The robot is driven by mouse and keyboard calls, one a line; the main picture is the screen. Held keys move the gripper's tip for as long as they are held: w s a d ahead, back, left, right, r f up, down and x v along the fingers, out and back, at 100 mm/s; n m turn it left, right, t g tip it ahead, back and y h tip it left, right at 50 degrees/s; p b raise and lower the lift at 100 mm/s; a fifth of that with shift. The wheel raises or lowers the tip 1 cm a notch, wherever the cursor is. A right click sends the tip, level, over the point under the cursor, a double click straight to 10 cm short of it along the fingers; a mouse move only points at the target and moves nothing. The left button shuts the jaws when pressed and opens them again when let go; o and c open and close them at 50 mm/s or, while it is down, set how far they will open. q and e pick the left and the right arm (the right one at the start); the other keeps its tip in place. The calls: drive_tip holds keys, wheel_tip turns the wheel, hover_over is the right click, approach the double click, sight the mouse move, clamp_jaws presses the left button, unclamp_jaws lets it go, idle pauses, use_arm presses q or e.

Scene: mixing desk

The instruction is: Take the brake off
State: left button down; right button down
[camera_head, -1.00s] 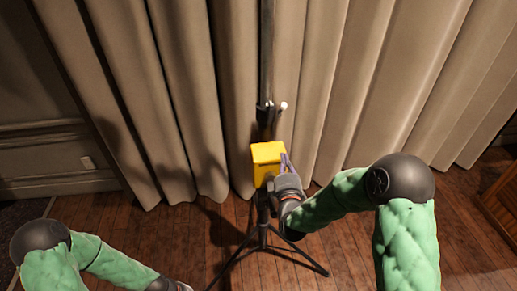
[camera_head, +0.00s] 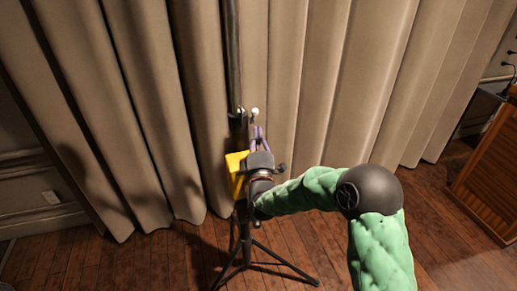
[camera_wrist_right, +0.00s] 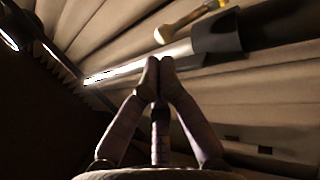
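A tall dark stand pole (camera_head: 232,60) rises from a tripod (camera_head: 247,245). A dark collar (camera_head: 238,122) on the pole has a small pale-tipped knob (camera_head: 255,111) at its right, possibly the brake; I cannot tell for sure. My right gripper (camera_head: 258,132) points up just below the knob, apart from it in the wrist view. There, its fingertips (camera_wrist_right: 153,78) meet with nothing visible between them. The wrist view also shows the pole (camera_wrist_right: 145,65), the dark collar (camera_wrist_right: 216,36) and a pale, yellow-banded knob (camera_wrist_right: 187,22) beyond the fingers. My left gripper is out of view.
A yellow block (camera_head: 236,175) is at the stand, partly hidden behind my right gripper. Beige curtains (camera_head: 320,80) hang close behind the pole. A wooden cabinet (camera_head: 488,180) stands at the right. Wooden floor (camera_head: 310,235) is open around the tripod.

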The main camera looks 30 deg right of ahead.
sight(255, 111)
drive_tip(key=shift+x, duration=2.45)
drive_tip(key=shift+w+r+y+p, duration=0.1)
drive_tip(key=shift+r+y+p, duration=0.2)
drive_tip(key=shift+p, duration=0.35)
drive_tip(key=shift+w+r+g+p, duration=0.2)
drive_tip(key=shift+r+g+p, duration=0.2)
drive_tip(key=shift+p, duration=0.45)
drive_tip(key=w+r+g+y+p, duration=0.1)
drive_tip(key=p, duration=0.4)
drive_tip(key=w+r+n+g+p, duration=0.1)
drive_tip(key=g+p, duration=0.1)
drive_tip(key=p, duration=0.3)
drive_tip(key=w+d+r+g+y+p, duration=0.1)
drive_tip(key=g+p, duration=0.1)
drive_tip(key=p, duration=0.3)
drive_tip(key=shift+w+n+y, duration=0.2)
drive_tip(key=shift+n+y, duration=0.1)
drive_tip(key=shift+w+f+g+p, duration=0.15)
drive_tip(key=shift+w+g+p, duration=0.15)
drive_tip(key=shift+p, duration=1)
drive_tip(key=shift+d, duration=0.1)
